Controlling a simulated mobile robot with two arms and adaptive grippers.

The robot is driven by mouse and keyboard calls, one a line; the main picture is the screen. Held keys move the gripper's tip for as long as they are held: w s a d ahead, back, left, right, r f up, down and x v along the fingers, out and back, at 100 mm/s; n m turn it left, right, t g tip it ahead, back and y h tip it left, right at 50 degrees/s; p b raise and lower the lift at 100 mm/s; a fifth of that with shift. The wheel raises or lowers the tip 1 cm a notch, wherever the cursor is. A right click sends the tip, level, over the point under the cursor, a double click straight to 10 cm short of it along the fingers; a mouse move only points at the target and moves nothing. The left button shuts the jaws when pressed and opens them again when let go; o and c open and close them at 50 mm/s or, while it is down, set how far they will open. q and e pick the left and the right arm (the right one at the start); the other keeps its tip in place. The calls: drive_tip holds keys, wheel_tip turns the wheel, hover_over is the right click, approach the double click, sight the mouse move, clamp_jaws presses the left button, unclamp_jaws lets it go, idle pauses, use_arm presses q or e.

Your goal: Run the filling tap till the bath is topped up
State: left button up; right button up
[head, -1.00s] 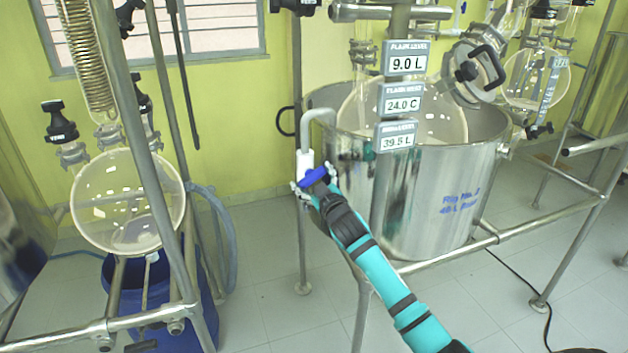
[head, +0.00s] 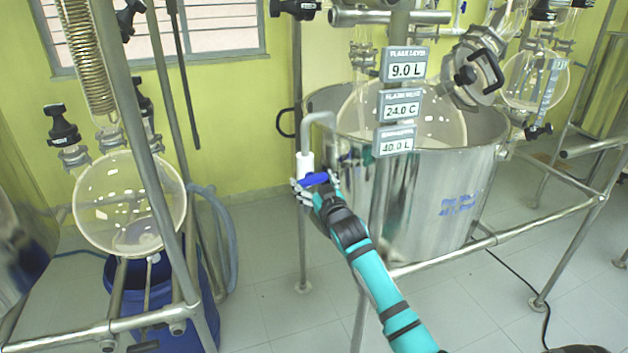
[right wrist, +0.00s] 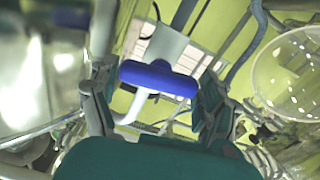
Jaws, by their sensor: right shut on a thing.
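The filling tap is a bent grey spout on a white body (head: 305,165), at the left rim of the steel bath (head: 425,200). Its blue handle (head: 316,180) also shows in the right wrist view (right wrist: 158,79). My right gripper (head: 313,188) is shut on the blue handle, with a finger on each side of it in the right wrist view (right wrist: 160,95). A round glass flask (head: 440,115) sits inside the bath. The lowest display (head: 395,141) reads 40.0 L; its label is too blurred to read. My left gripper is not in view.
The upper displays read 9.0 L (head: 405,68) and 24.0 C (head: 400,105). Steel frame posts and rails stand around the bath. A glass flask (head: 128,200) hangs above a blue drum (head: 200,300) at left. A black cable (head: 515,275) lies on the floor at right.

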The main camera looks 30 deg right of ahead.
drive_tip(key=shift+m+p, duration=0.3)
drive_tip(key=shift+m, duration=0.6)
drive_tip(key=o, duration=1.1)
drive_tip(key=shift+s, duration=0.15)
drive_tip(key=v, duration=1.1)
drive_tip(key=shift+s+a, duration=0.2)
drive_tip(key=shift+s, duration=0.2)
